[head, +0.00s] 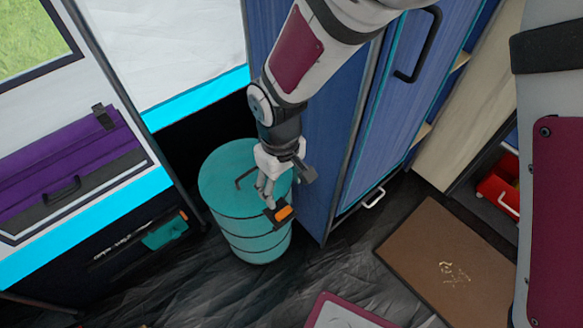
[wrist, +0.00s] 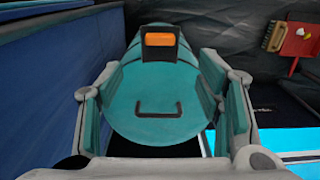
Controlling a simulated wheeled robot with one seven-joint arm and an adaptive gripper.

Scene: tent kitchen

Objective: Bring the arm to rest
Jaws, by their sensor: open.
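My gripper (head: 268,188) points down over the teal barrel (head: 250,240) in the head view. In the wrist view its fingers (wrist: 161,105) are spread wide on both sides of the picture, with nothing between them. The barrel (wrist: 125,110) shows beyond the fingers, its dark lid handle in the middle. A small black and orange piece (head: 280,213) is at the barrel's edge; it also shows in the wrist view (wrist: 159,40). I cannot tell whether it is part of the barrel. My arm comes down from the top of the head view, bent at the wrist.
A blue cabinet (head: 325,150) stands close at the right of the barrel. A purple case (head: 70,165) is on the left. A brown board (head: 450,262) lies on the dark floor (head: 190,298). A red drawer or box (head: 497,188) shows at the far right.

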